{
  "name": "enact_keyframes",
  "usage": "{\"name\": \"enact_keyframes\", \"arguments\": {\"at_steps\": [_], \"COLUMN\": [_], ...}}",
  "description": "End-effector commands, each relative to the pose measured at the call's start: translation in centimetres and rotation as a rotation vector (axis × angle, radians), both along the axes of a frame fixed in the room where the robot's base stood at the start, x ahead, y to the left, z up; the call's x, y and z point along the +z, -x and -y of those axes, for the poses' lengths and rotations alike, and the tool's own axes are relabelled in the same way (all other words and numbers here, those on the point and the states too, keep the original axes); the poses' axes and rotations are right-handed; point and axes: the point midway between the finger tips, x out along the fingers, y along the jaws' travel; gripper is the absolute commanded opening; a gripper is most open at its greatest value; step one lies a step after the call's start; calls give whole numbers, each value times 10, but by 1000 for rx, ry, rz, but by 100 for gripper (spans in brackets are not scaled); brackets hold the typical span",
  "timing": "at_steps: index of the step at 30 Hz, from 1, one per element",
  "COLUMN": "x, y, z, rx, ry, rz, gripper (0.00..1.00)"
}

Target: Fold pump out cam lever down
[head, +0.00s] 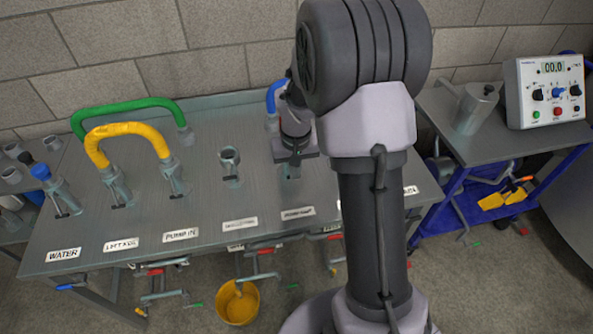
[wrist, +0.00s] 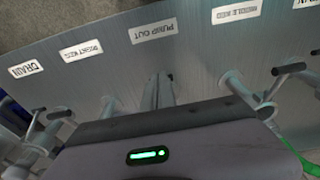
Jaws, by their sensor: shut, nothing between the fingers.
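The pump out label (wrist: 152,32) shows upside down in the wrist view, and its white plate (head: 298,213) also shows in the head view. A grey upright piece (wrist: 158,90) stands behind that label, partly covered by my gripper body; I cannot tell whether it is the cam lever or part of the coupling. My gripper (head: 295,158) is shut and empty, pointing down over the pump out position. It hides most of the coupling, so the lever's angle and any contact are unclear.
A yellow hose (head: 125,130) and a green hose (head: 130,104) arch over the bench (head: 130,210) on the left. A blue hose (head: 274,97) rises behind my gripper. An uncapped coupling (head: 230,165) stands left of it. A control box (head: 548,90) sits on the right table.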

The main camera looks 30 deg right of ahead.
Motion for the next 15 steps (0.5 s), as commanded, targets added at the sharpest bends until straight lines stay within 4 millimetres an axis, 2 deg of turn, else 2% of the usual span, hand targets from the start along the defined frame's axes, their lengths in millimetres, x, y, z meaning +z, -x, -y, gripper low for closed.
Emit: {"name": "enact_keyframes", "arguments": {"at_steps": [15], "x": [-41], "y": [-1], "z": [0], "rx": [-1], "ry": [-1], "rz": [-2], "gripper": [0]}}
